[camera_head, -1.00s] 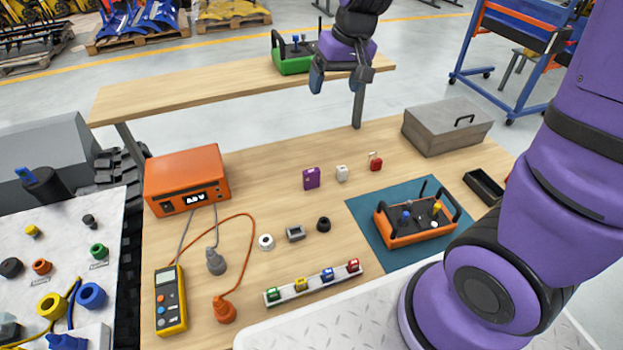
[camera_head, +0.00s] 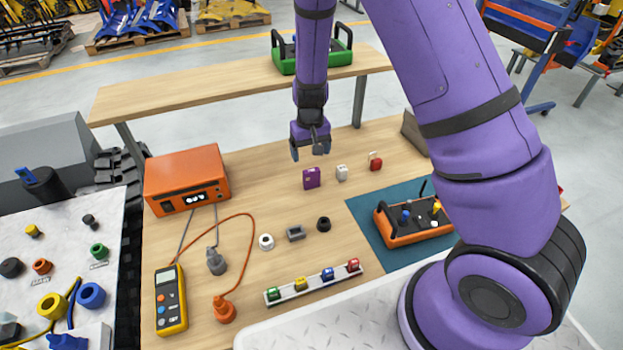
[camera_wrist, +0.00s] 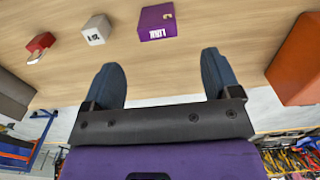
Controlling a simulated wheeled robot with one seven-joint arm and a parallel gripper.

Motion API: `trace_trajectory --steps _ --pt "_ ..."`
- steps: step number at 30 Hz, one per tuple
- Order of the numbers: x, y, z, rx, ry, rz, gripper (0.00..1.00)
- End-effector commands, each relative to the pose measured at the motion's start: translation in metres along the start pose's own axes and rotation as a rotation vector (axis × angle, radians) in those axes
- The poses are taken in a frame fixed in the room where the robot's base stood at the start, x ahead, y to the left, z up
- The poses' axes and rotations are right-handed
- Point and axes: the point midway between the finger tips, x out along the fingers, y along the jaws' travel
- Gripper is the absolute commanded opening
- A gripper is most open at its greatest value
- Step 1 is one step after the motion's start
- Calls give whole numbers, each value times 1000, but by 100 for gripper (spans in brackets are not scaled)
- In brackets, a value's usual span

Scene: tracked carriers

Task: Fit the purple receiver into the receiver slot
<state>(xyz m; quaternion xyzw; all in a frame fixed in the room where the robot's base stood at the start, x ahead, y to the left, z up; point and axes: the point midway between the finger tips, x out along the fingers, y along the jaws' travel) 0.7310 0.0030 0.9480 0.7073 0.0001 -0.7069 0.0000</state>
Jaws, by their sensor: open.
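The purple receiver (camera_head: 312,178) stands on the wooden table in the head view, left of a white block and a red block. It also shows in the wrist view (camera_wrist: 158,23), beyond my fingertips and between their lines. My gripper (camera_head: 310,152) is open and empty, pointing down above and just behind the receiver, apart from it. In the wrist view its two dark fingers (camera_wrist: 165,72) are spread wide. An orange remote-control box (camera_head: 405,238) with joysticks lies on a teal mat (camera_head: 378,252) to the right. I cannot make out which opening is the receiver slot.
White (camera_head: 341,172) and red (camera_head: 375,161) blocks stand close right of the receiver. An orange power box (camera_head: 187,178) is at the left, with cables and a yellow meter (camera_head: 171,299). A rail of coloured blocks (camera_head: 313,286) lies in front. A raised shelf (camera_head: 230,87) runs behind.

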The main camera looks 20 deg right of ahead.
Motion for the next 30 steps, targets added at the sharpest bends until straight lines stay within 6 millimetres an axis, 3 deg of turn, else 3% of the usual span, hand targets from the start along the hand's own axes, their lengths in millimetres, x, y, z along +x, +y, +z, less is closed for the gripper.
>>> trace_trajectory --steps 6,14,24,30 --pt "33 1 1 1 -3 1 83" --pt "51 1 1 1 -2 0 83" --pt "94 3 2 0 -2 0 83" --pt "100 3 1 1 0 0 83"
